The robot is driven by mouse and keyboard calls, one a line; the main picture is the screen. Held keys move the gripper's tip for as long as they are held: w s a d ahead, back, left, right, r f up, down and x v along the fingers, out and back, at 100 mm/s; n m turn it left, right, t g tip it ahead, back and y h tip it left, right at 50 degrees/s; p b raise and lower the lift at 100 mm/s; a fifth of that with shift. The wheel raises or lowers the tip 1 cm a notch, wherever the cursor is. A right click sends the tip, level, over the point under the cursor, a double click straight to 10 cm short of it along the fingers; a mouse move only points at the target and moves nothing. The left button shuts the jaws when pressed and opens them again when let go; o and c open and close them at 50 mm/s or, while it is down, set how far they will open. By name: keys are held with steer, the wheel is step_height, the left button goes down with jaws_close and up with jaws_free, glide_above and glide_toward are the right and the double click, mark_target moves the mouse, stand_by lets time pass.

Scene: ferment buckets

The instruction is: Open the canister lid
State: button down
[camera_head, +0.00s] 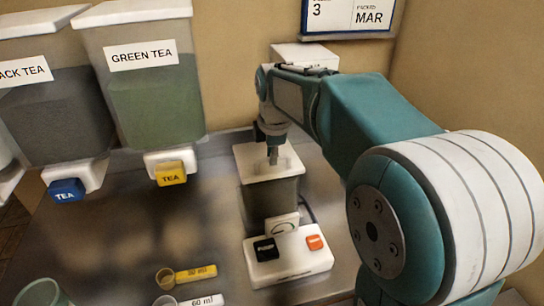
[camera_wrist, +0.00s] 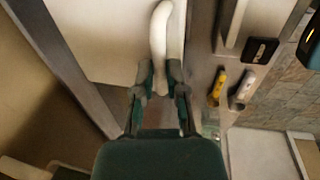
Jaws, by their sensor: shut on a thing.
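The canister (camera_head: 262,205) is a dark, see-through box on the counter with a pale square lid (camera_head: 252,168) on top. The lid appears to rest on the canister; I cannot tell whether there is a gap. My gripper (camera_head: 274,152) points down over the lid. In the wrist view the lid (camera_wrist: 105,40) fills the upper left, and its curved white handle (camera_wrist: 159,35) runs down between my fingers. My gripper (camera_wrist: 161,82) is shut on the handle's near end. The fingers partly hide the handle.
A white base with black and orange buttons (camera_head: 290,262) stands in front of the canister. Green tea (camera_head: 150,95) and black tea (camera_head: 50,115) dispensers hang at left. A yellow scoop (camera_head: 190,273) and a white scoop (camera_head: 200,300) lie on the counter. A wall calendar (camera_head: 345,15) is behind.

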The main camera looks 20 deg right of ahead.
steer(key=w+r, duration=0.4)
steer(key=w, duration=0.4)
steer(key=w+r, duration=0.4)
steer(key=w, duration=0.5)
steer(key=shift+r, duration=0.15)
steer(key=shift+w, duration=0.15)
stand_by(0.3)
steer(key=c, duration=0.7)
jaws_free()
steer(key=shift+c, duration=0.2)
steer(key=shift+o, duration=0.3)
steer(key=shift+r, duration=0.1)
steer(key=shift+s+r, duration=0.1)
steer(key=shift+s, duration=0.1)
